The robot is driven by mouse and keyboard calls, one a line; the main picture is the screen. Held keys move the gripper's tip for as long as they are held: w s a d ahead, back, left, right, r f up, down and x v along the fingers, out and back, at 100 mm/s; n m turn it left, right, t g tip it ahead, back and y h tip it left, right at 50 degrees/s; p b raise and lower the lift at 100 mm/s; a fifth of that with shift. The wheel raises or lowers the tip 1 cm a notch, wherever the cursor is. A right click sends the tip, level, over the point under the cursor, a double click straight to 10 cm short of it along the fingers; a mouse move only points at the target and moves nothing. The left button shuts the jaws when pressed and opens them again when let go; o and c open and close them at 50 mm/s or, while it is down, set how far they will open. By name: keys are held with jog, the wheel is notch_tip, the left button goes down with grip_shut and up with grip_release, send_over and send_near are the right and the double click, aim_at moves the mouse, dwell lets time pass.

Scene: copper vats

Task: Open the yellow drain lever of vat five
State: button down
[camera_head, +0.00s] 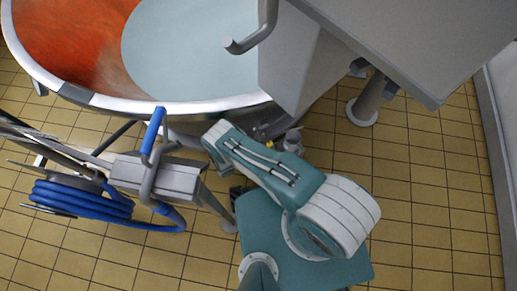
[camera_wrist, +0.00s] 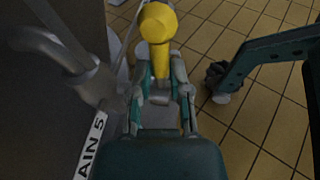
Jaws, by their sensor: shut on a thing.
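The yellow drain lever (camera_wrist: 160,60) stands out in the middle of the wrist view, with a round yellow knob at its upper end. My gripper (camera_wrist: 159,72) is shut on it, one finger on each side of the yellow shaft. A white label (camera_wrist: 90,148) reading "AIN 5" is beside the grey pipe (camera_wrist: 62,58) at the left, its start cut off. In the head view the copper vat (camera_head: 170,106) shows its steel rim and pale contents. There, a small bit of the yellow lever (camera_head: 263,132) shows below the rim, mostly hidden by my arm.
A hose cart (camera_head: 150,172) with a coiled blue hose (camera_head: 80,200) stands close to the left of my arm. A grey steel cabinet (camera_head: 400,40) overhangs at the upper right, with a support leg (camera_head: 368,100). Tiled floor (camera_head: 430,200) is clear at the right.

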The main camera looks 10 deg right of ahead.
jog(key=shift+a, duration=0.1)
dwell(0.3)
jog(key=c, duration=0.6)
grip_release()
jog(key=shift+a, duration=0.1)
